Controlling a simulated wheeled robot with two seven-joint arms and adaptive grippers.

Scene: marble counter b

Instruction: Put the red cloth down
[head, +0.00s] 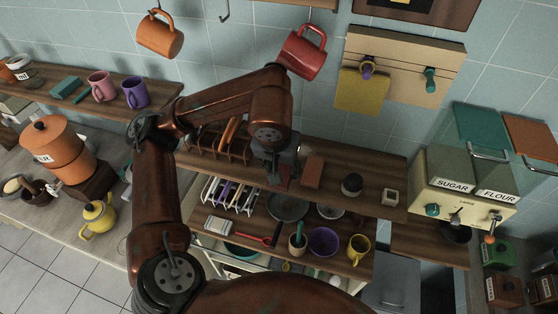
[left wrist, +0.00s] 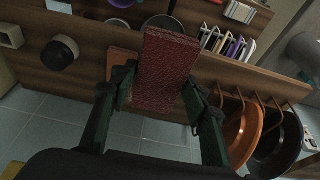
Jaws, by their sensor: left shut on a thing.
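The red cloth (left wrist: 165,70) is a flat, rough-textured red slab in the left wrist view. It sits between the two dark green fingers of my left gripper (left wrist: 160,90), which is shut on it. In the head view the left gripper (head: 284,160) hangs over the wooden shelf behind the dish rack, and a small part of the cloth (head: 284,178) shows below it. I cannot tell from these views whether the cloth touches the shelf. My right gripper is not in view.
On the upper shelf (head: 340,152) stand an orange-brown block (head: 312,172), a dark round object (head: 352,185) and a pale square holder (head: 389,197). Upright pans (head: 228,138) stand to the left. A red mug (head: 303,52) hangs above.

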